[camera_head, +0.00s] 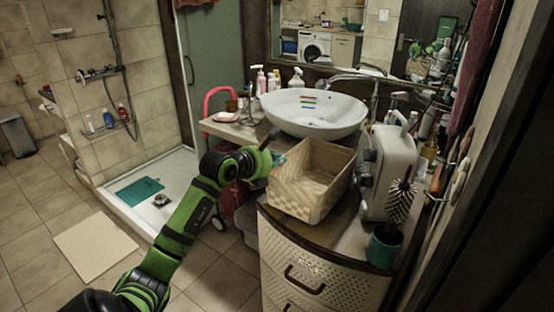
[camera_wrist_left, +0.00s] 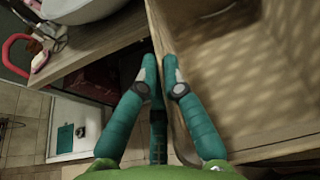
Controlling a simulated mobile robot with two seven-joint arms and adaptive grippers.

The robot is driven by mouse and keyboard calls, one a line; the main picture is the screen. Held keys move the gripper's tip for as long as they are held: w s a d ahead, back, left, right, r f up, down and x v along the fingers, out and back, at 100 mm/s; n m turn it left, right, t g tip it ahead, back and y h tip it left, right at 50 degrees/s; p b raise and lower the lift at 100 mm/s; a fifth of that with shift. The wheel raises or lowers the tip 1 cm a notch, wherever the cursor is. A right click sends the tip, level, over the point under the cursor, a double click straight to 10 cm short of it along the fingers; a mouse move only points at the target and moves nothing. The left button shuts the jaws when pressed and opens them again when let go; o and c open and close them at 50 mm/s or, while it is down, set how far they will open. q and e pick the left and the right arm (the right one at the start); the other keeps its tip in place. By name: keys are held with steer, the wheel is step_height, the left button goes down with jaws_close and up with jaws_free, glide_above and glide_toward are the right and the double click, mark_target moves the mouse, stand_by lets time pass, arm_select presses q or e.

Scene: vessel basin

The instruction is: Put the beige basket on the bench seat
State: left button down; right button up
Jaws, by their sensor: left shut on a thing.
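The beige basket (camera_head: 312,180) stands upright and looks empty on top of the perforated drawer cabinet. My left gripper (camera_head: 277,158) is at the basket's left rim. In the left wrist view, its teal fingers (camera_wrist_left: 162,72) straddle the basket's wall (camera_wrist_left: 235,75), one outside and one inside, and are shut on it. I cannot tell whether the basket's base is lifted off the cabinet. I cannot pick out the bench seat with certainty. My right gripper is not in view.
A white basin (camera_head: 315,112) stands behind the basket. A grey-white canister (camera_head: 392,170) and a brush in a teal cup (camera_head: 385,243) are close on its right. A red chair-like frame (camera_head: 215,100) stands left of the counter. The tiled floor (camera_head: 40,225) at left is mostly clear.

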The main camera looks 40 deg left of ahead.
arm_select(q)
steer(key=shift+f, duration=0.1)
steer(key=c, duration=1.4)
jaws_free()
